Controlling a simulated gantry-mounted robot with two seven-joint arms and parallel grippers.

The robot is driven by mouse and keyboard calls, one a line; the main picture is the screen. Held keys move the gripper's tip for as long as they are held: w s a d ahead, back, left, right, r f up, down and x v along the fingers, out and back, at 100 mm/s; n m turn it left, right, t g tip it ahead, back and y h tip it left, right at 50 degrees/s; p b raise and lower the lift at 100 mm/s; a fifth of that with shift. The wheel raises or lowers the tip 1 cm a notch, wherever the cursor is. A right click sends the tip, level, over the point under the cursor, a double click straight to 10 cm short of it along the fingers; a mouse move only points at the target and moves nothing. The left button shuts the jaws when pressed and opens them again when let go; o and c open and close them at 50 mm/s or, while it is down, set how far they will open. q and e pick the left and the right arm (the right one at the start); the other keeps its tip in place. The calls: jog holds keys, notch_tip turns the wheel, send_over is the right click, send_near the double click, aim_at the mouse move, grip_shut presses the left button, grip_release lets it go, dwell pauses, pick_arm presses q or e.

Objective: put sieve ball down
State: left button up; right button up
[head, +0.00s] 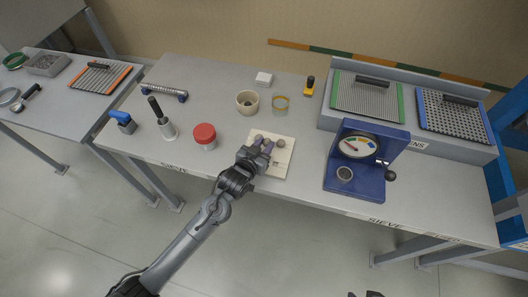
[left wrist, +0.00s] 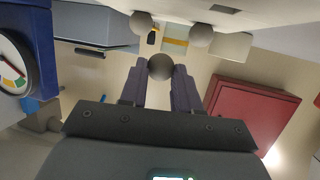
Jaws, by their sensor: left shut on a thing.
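My left gripper (head: 266,146) is over the pale square board (head: 282,168) near the table's front edge. It is shut on a grey sieve ball, which shows between the fingertips in the left wrist view (left wrist: 160,67). Two other grey balls are at the board: one (head: 259,139) at its back left and one (head: 280,143) at its back. Both also show in the left wrist view, one (left wrist: 141,21) left and one (left wrist: 201,35) right of the held ball. I cannot tell whether the held ball touches the board. Dark tips at the head view's bottom edge may be my right gripper (head: 366,294).
A red-lidded jar (head: 205,136) stands left of the board, a beige bowl (head: 247,102) and a ring-like cup (head: 280,104) behind it. A blue gauge stand (head: 363,160) stands to the right. Between board and stand, the table (head: 309,165) is clear.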

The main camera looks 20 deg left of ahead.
pick_arm(q)
jog(key=shift+f+b, duration=0.3)
jog(key=shift+f, duration=1.7)
jog(key=shift+f, duration=0.15)
jog(key=o, duration=1)
